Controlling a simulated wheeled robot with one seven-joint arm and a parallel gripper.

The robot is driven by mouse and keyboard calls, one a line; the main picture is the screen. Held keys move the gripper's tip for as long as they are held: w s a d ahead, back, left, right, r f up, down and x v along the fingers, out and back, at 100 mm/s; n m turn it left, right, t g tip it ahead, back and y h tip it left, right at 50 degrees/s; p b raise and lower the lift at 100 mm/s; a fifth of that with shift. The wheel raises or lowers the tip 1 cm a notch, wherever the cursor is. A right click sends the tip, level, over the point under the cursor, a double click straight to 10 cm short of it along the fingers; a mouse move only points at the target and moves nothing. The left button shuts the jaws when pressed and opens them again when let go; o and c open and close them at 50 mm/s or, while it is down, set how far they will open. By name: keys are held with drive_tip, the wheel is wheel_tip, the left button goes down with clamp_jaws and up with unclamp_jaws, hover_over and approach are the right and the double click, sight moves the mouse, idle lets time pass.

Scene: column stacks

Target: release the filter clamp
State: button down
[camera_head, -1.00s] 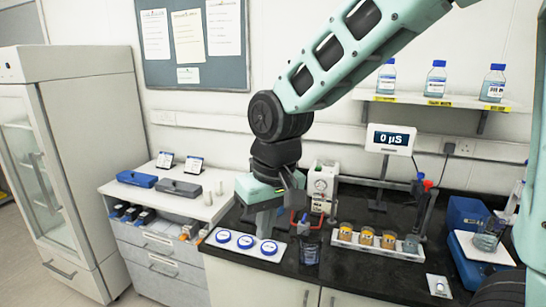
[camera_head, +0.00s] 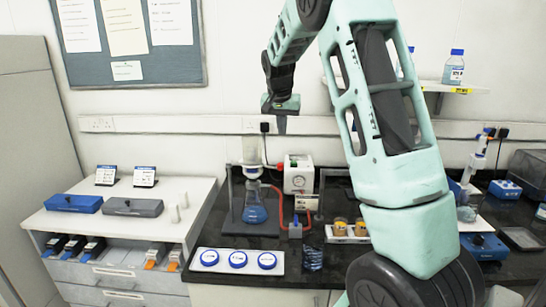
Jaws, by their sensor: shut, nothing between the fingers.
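The filter assembly stands at the back left of the black bench, with a clear glass funnel (camera_head: 251,151) above a flask of blue liquid (camera_head: 255,212). The joint between them (camera_head: 252,172) is where a clamp would sit, but it is too small to tell whether the clamp is on it or how it is set. My gripper (camera_head: 281,126) points down in the air, above and right of the funnel in the picture, apart from it. It is shut and empty.
A white pump box (camera_head: 298,174) stands right of the flask, with red tubing (camera_head: 283,207) beside it. A white strip with blue round lids (camera_head: 238,261) lies in front. Amber jars (camera_head: 340,227) sit to the right. My arm hides part of the bench.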

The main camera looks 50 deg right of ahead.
wheel_tip(320, 180, down, 10)
drive_tip(key=p, duration=0.6)
drive_tip(key=shift+s+a, duration=0.2)
drive_tip(key=shift+a, duration=0.15)
drive_tip(key=shift+r, duration=0.1)
